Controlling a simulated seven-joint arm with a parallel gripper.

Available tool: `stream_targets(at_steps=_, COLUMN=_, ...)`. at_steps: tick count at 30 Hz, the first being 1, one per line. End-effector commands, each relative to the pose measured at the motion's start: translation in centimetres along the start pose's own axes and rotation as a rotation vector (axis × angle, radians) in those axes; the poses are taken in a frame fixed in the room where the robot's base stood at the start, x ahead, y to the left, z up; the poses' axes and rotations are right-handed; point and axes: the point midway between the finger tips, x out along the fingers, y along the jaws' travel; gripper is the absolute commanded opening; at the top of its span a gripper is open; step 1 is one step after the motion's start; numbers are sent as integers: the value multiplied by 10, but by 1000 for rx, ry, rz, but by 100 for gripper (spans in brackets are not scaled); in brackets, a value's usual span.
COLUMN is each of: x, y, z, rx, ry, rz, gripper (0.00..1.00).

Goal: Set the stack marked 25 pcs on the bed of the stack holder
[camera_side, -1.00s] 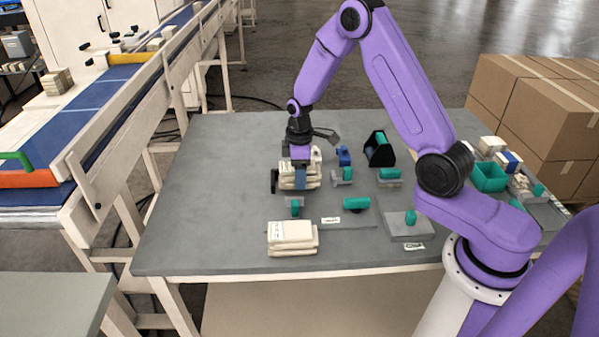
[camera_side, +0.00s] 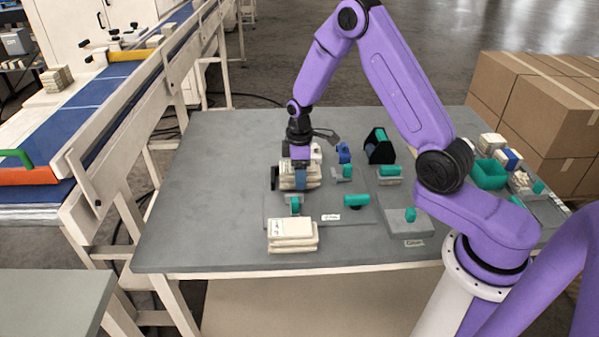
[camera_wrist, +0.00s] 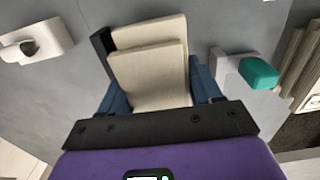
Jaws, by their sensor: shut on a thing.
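My gripper (camera_side: 299,180) points down in the side view, its blue fingers shut on a cream stack (camera_side: 288,181) of flat pieces. In the wrist view the stack (camera_wrist: 150,75) sits between the blue fingers (camera_wrist: 158,92), with a black upright piece (camera_wrist: 103,43) beside its far left corner. The stack is low over the stack holder, a grey plate (camera_side: 273,213) with teal-knobbed clamps (camera_side: 295,204). The gripper hides part of the stack; I cannot tell whether it touches the bed. No marking reading 25 pcs is legible.
Another cream stack (camera_side: 291,236) with a printed label lies on the grey table (camera_side: 200,220) in front. A black-and-teal holder (camera_side: 379,148), a teal bin (camera_side: 489,175) and a grey block with a teal knob (camera_side: 408,222) stand to the right. The table's left side is clear.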

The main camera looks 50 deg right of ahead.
Motion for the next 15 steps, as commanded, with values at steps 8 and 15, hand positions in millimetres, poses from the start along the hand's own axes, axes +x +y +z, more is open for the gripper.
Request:
stream_targets(at_steps=8, x=3, y=0, z=0, rx=0, ry=0, rz=0, gripper=31)
stream_targets(at_steps=15, x=6, y=0, z=0, rx=0, ry=0, rz=0, gripper=31)
